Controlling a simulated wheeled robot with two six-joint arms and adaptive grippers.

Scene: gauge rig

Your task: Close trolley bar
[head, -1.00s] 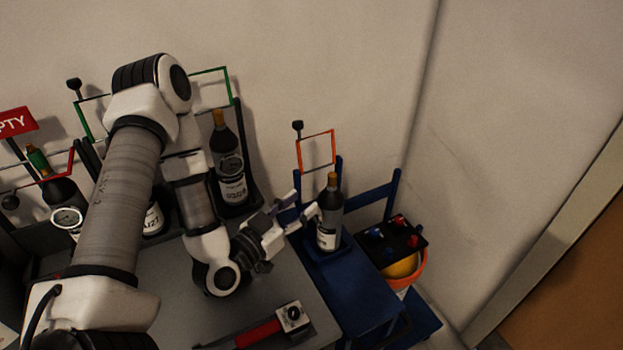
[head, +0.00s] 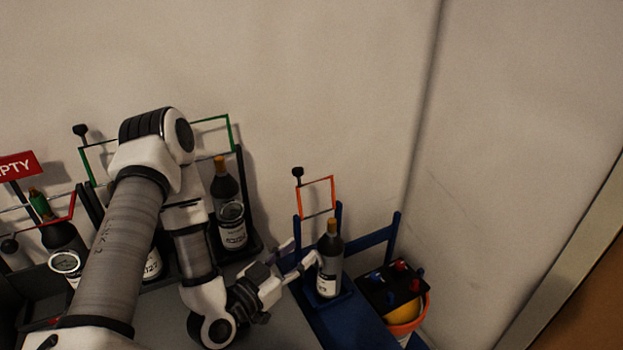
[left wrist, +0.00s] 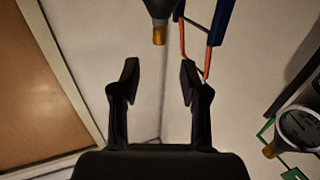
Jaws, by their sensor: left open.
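The blue trolley (head: 352,329) carries a thin orange bar frame (head: 333,196), which stands upright at its back with a black knob (head: 298,172) at its upper left. A dark bottle (head: 328,270) stands upright on the trolley in front of the frame. My left gripper (head: 303,252) is open and empty, just left of the bottle; contact is unclear. In the left wrist view, the bottle's neck (left wrist: 159,35) shows beyond and between the open fingers (left wrist: 159,75). Part of the orange bar (left wrist: 207,62) shows beside the right finger. My right gripper is out of view.
A grey bench (head: 275,330) lies left of the trolley, with bottles under a green frame (head: 231,133) and a red bar (head: 72,207) further left. An orange bucket (head: 424,310) with a black box (head: 393,288) stands right of the trolley. The wall is close behind.

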